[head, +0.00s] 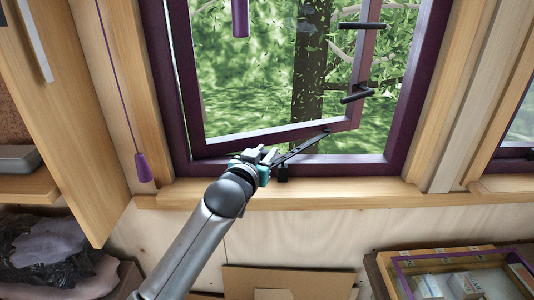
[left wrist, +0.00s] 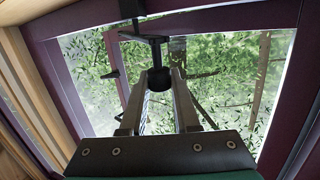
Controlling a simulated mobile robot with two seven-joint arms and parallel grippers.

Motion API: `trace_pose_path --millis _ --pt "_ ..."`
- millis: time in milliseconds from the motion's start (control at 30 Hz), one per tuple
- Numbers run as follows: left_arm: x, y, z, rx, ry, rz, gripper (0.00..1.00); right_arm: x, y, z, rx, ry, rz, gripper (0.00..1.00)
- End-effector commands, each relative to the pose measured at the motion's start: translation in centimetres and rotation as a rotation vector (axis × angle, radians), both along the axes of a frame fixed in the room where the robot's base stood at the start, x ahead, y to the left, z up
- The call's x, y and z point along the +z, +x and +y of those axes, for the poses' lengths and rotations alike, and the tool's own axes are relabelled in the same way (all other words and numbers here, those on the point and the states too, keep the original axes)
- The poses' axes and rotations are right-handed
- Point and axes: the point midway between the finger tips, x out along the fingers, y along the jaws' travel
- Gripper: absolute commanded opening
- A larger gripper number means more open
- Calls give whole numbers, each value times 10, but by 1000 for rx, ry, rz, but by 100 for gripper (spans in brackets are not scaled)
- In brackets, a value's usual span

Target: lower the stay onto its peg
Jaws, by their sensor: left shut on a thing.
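The stay (head: 302,147) is a black bar running from the lower part of the open purple sash (head: 280,133) down left to my left gripper (head: 268,157). The gripper is shut on the stay near its free end. In the left wrist view a dark round part (left wrist: 159,79) sits between the fingertips. The peg (head: 283,173) is a small black piece on the bottom of the purple window frame, just below and right of the gripper. The stay's end appears above the peg, but its exact gap is hidden by the gripper. My right gripper is not in view.
A purple pull (head: 143,168) hangs on a cord left of the window. A wooden sill (head: 330,194) runs below the frame. A purple-rimmed glass-topped case (head: 460,262) stands at lower right, and a shelf with dark bags (head: 50,250) at lower left.

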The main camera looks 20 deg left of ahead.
Motion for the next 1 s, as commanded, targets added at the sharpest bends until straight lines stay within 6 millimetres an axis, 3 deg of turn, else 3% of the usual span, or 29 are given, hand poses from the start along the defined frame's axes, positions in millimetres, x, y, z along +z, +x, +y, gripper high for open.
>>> trace_pose_path --millis 33,233,700,733,1000 --pt "-11 -1 0 0 -9 -12 0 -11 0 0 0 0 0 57" --pt "-25 -4 1 0 -30 -57 0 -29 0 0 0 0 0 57" --pt "-32 -6 2 1 -38 -65 0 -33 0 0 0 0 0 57" --pt "-32 -6 2 1 -38 -64 32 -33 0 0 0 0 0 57" --pt "-29 -6 2 1 -37 -71 60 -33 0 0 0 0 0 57"
